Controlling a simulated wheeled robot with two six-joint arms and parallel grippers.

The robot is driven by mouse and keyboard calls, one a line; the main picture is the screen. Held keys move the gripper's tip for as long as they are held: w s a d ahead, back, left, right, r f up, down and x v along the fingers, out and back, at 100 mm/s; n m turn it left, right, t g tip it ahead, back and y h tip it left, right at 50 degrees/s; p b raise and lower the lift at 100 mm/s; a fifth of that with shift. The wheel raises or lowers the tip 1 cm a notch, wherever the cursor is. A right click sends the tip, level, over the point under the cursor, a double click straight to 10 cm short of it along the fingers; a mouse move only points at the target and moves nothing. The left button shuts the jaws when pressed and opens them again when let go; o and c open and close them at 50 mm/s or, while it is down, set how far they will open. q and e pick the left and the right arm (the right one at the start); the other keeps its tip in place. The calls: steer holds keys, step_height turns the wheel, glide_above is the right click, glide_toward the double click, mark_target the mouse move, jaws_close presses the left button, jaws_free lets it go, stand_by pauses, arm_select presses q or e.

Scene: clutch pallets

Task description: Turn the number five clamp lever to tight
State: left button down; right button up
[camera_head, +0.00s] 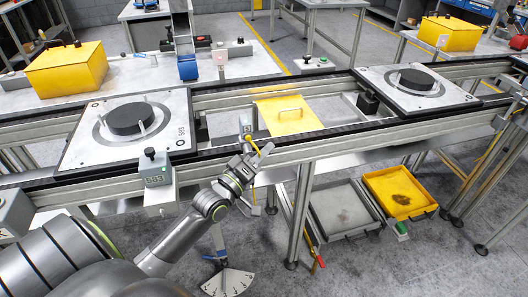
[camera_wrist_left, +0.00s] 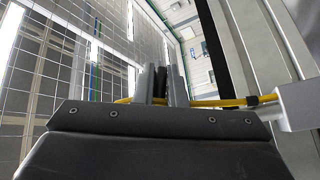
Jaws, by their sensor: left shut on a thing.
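My left gripper (camera_head: 262,152) is at the front rail of the line, below a small grey box (camera_head: 245,126). In the left wrist view its fingers (camera_wrist_left: 163,88) are shut on a narrow dark piece between them, which looks like the clamp lever's grip (camera_wrist_left: 160,80). The gripper hides most of it, and I cannot read a number on it. A yellow rod or cable (camera_wrist_left: 215,103) runs close by the fingers to a grey block (camera_wrist_left: 298,105). My right gripper is not in view.
Two pallets with black discs, one left (camera_head: 80,150) and one right (camera_head: 380,92), sit on the rails. A yellow plate with a handle (camera_head: 280,122) lies between them.

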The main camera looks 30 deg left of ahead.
arm_select(q)
steer(key=shift+s+m+g+p, duration=0.1)
steer(key=shift+m+g+p, duration=0.5)
steer(key=shift+p, duration=0.55)
steer(key=shift+s+a+f+m+g+y+p, duration=0.65)
steer(key=shift+g+p, duration=1.2)
steer(key=shift+p, duration=2.05)
steer(key=shift+s+a+f+m+g+y+p, duration=0.25)
steer(key=shift+m+g+y+p, duration=1.2)
steer(key=shift+p, duration=2.45)
steer(key=shift+s+a+f+m+g+y+p, duration=0.1)
steer(key=shift+s+a+f+m+g+p, duration=0.35)
steer(key=shift+g+p, duration=2.65)
steer(key=shift+s+d+f+m+t+p, duration=0.1)
steer(key=shift+f+m+t+p, duration=0.25)
steer(key=shift+t+p, duration=0.45)
steer(key=c, duration=1.5)
jaws_free()
steer(key=shift+r, duration=0.2)
steer(key=b+v, duration=0.2)
steer(key=v, duration=1.5)
steer(key=shift+d, duration=0.25)
